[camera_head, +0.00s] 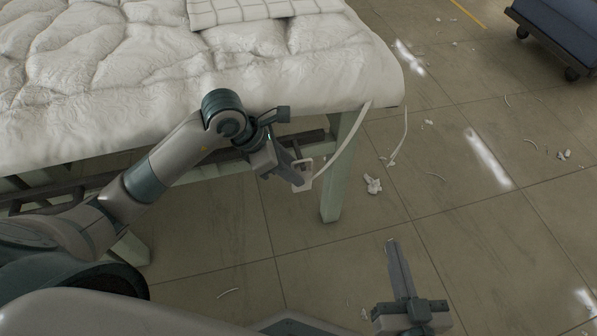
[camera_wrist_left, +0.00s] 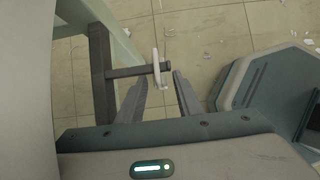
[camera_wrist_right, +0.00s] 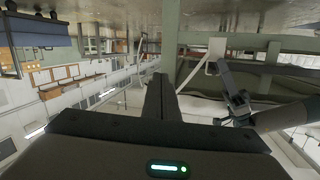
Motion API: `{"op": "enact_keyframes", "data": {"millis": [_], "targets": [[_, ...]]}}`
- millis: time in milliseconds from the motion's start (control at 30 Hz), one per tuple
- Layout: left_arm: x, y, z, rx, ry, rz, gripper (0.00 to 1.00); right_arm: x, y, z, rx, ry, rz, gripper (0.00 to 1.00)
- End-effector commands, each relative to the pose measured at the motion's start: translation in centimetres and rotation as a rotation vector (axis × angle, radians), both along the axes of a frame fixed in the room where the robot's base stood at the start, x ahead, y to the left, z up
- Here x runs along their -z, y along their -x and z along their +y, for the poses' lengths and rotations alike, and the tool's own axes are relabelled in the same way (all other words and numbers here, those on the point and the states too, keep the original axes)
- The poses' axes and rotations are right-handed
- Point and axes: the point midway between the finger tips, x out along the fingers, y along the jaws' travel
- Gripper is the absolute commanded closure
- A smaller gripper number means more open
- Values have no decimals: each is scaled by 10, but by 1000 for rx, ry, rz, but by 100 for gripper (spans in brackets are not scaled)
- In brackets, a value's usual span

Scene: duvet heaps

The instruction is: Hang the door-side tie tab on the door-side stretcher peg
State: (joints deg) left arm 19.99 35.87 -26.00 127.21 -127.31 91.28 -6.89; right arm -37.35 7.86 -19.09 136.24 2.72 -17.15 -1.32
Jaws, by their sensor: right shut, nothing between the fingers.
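The white tie tab (camera_head: 302,174) hangs on a pale strap (camera_head: 345,145) from the duvet's corner, beside the fingers of my left gripper (camera_head: 290,172). In the left wrist view the tab (camera_wrist_left: 156,66) appears edge-on at the outer part of the dark stretcher peg (camera_wrist_left: 132,71), and the peg's tip shows beyond it. The tab seems to be around the peg. My left gripper (camera_wrist_left: 160,88) has its fingers apart, with tab and peg tip just beyond them; I see no contact. My right gripper (camera_head: 392,245) is shut and empty, away from the table.
The white duvet (camera_head: 110,75) covers the table, with a folded quilted piece (camera_head: 250,10) on top. A pale green table leg (camera_head: 338,180) stands near the tab. White scraps (camera_head: 373,184) litter the tiled floor. A blue wheeled cart (camera_head: 560,30) stands at the far right.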

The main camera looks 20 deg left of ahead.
Motion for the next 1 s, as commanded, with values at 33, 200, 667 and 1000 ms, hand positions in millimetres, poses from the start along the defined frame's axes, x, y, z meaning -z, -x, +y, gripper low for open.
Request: {"op": "enact_keyframes", "data": {"millis": [33, 200, 667, 1000], "targets": [[-8, 1, 4, 0, -1, -2, 68, 2, 0, -1, 0, 5, 15, 100], [-20, 6, 10, 0, -1, -1, 68, 10, 1, -3, 1, 17, 57, 100], [-23, 7, 11, 0, 0, 0, 68, 12, 1, -4, 1, 20, 67, 100], [-23, 7, 11, 0, 0, 1, 68, 12, 1, -3, 1, 19, 67, 100]]}}
